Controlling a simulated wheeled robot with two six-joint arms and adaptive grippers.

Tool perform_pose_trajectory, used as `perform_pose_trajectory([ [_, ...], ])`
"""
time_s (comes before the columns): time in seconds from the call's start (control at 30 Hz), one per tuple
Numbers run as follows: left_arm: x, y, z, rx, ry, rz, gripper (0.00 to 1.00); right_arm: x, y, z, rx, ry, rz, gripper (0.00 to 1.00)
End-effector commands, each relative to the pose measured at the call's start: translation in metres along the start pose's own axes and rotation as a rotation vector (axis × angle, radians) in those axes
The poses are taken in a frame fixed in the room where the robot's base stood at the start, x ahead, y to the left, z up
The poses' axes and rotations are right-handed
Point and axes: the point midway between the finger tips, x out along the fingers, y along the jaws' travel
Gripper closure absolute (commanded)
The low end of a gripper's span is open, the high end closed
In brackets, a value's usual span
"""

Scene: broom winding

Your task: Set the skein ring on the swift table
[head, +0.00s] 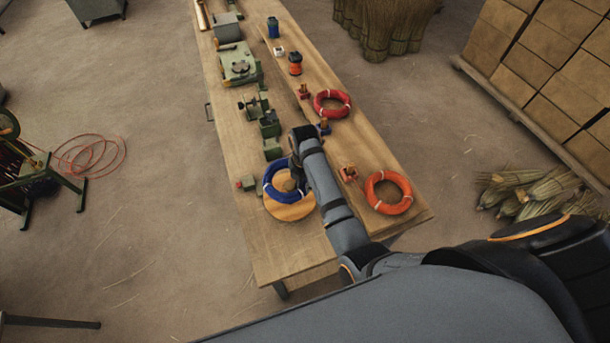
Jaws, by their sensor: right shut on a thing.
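The blue skein ring (270,190) has pale ties and is over the left part of the round wooden swift table (292,211). It is off-centre, toward the disc's far left. I cannot tell whether it touches the disc or hangs just above it. My right gripper (297,176) points down at the ring's right side and is shut on it. My own wrist and forearm hide the fingertips and part of the ring and disc. My left gripper is not in view.
An orange ring (376,206) and a red ring (317,105) lie on the workbench (285,253), right of my arm. Green machine parts (269,123) line its left side. The bench's near end is clear.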

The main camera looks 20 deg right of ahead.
Motion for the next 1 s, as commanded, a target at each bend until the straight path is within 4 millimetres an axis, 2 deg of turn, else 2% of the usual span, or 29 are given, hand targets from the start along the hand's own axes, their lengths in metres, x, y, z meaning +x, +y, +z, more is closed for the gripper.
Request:
perform_pose_trajectory([
  [0.03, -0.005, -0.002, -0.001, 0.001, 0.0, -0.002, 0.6, -0.002, -0.005, -0.002, 0.001, -0.003, 0.0, 1.0],
  [0.27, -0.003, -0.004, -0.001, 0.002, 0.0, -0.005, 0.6, 0.007, -0.007, -0.003, 0.0, -0.005, -0.003, 1.0],
  [0.7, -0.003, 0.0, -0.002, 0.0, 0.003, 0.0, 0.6, 0.052, -0.007, -0.002, -0.001, -0.004, -0.004, 1.0],
  [1.0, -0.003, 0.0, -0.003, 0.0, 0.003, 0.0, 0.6, 0.061, -0.007, -0.002, 0.0, -0.005, -0.002, 1.0],
])
